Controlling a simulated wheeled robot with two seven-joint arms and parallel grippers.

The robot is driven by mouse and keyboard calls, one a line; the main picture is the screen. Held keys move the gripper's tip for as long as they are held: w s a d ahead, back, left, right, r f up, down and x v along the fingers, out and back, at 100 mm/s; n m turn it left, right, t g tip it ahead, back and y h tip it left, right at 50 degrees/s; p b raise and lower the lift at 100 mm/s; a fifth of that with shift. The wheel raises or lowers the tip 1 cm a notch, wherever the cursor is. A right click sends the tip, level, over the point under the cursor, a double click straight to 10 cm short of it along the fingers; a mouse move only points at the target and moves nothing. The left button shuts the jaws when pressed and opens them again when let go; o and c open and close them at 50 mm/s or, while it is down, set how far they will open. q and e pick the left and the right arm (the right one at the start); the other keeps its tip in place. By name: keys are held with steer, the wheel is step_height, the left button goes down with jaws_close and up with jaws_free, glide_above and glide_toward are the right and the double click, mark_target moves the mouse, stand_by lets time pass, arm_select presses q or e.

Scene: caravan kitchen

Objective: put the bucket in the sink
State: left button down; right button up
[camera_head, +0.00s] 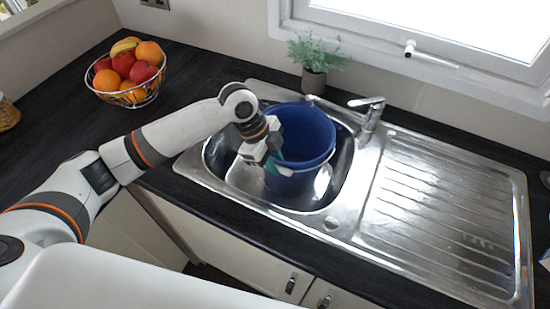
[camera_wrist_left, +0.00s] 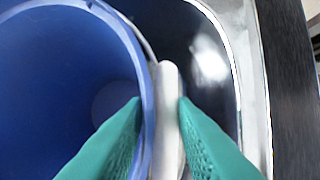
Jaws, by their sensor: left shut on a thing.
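The blue bucket (camera_head: 305,143) is upright inside the basin of the steel sink (camera_head: 218,157), its rim standing above the sink's edge. My left gripper (camera_head: 270,160) is at the bucket's left side, with its fingers on the rim. In the left wrist view, the green fingers (camera_wrist_left: 160,140) are shut on the bucket's wall (camera_wrist_left: 70,60) and the white piece beside it, one finger inside and one outside. Whether the bucket's base rests on the basin floor is hidden. My right gripper is not in view.
A tap (camera_head: 370,108) stands behind the sink's right side, with the ribbed drainer (camera_head: 440,200) beside it. A potted plant (camera_head: 314,70) stands behind the basin. A wire fruit bowl (camera_head: 128,85) is on the dark worktop at the left.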

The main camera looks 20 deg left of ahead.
arm_select(q)
steer(key=c, duration=1.2)
jaws_free()
steer(key=shift+s, duration=0.1)
steer(key=b+v, duration=0.1)
steer(key=v, duration=1.1)
steer(key=shift+b, duration=0.3)
